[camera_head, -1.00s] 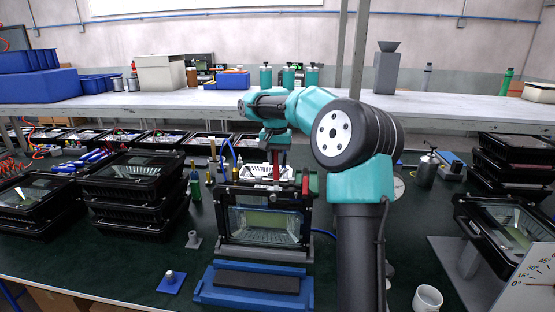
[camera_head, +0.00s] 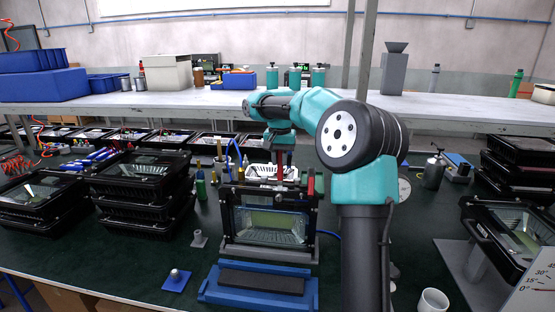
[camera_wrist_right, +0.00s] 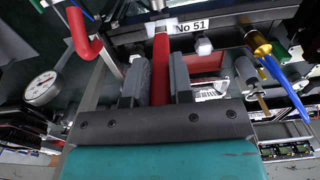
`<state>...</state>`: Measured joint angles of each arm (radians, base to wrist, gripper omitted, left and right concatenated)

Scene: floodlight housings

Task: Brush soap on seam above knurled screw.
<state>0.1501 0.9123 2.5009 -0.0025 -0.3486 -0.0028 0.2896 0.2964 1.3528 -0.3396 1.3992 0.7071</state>
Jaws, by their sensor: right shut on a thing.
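A floodlight housing (camera_head: 270,222), black with a glass front, stands upright in a clamping fixture at mid-table. My right gripper (camera_head: 281,152) is above its top edge. In the right wrist view, my right gripper (camera_wrist_right: 157,88) is shut on a red bar-like handle (camera_wrist_right: 161,65). The handle's far end meets the frame edge near a label reading "No 51" (camera_wrist_right: 190,26); I cannot tell whether it touches, and no bristles show. Pale knobs flank the handle, but I cannot tell which part is the knurled screw. The seam is not distinct. My left gripper is not in view.
A blue block with a dark pad (camera_head: 260,283) lies in front of the fixture. Stacked housings (camera_head: 143,190) stand left, and a tilted housing (camera_head: 515,232) stands right. A white mug (camera_head: 432,301) is at the front. A blue hose and dial gauge (camera_wrist_right: 42,88) are near the gripper.

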